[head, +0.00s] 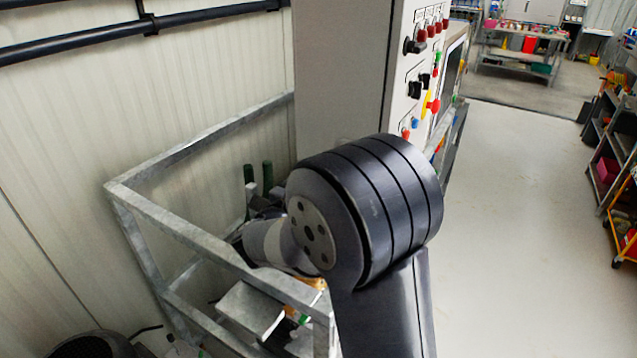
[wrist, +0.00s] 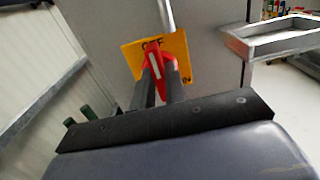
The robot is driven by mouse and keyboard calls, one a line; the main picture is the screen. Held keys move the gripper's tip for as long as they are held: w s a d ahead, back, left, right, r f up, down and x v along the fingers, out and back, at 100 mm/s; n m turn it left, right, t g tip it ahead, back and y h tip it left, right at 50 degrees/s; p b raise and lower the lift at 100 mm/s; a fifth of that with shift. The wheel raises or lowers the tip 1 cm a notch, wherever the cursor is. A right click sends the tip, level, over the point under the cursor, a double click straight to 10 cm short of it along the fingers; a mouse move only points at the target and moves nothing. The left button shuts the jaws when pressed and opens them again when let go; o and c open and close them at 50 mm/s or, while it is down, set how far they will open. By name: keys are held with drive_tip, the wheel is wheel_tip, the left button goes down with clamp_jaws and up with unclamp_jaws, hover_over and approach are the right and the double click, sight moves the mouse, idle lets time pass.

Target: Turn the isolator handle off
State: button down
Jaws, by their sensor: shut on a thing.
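The isolator handle (wrist: 155,66) is red with a white stripe and shows in the wrist view. It sits in front of a yellow plate (wrist: 177,45) with black lettering, partly covered, on the side of a grey cabinet. The handle looks close to upright, slightly tilted. My gripper (wrist: 160,80) is shut on the handle, with one dark finger on each side of it. In the head view my arm hides the gripper, the handle and most of that area.
The grey control cabinet (head: 343,70) has knobs and buttons on its right face. A galvanised frame (head: 180,152) surrounds my forearm on the left, close to the wall. Two green-topped posts (wrist: 79,120) stand at the left. Open floor (head: 520,220) lies to the right.

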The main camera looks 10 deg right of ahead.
drive_tip(key=c, duration=1.4)
unclamp_jaws()
drive_tip(key=shift+c, duration=0.2)
drive_tip(key=shift+a, duration=0.1)
drive_tip(key=b+v, duration=0.2)
drive_tip(key=v, duration=0.8)
drive_tip(key=shift+s+a, duration=0.2)
drive_tip(key=shift+s, duration=0.1)
drive_tip(key=shift+d, duration=0.1)
drive_tip(key=p+x, duration=0.1)
drive_tip(key=x, duration=0.9)
drive_tip(key=shift+w+d+p, duration=0.25)
drive_tip(key=shift+w+p, duration=0.1)
drive_tip(key=shift+p, duration=0.05)
drive_tip(key=shift+s+a, duration=0.1)
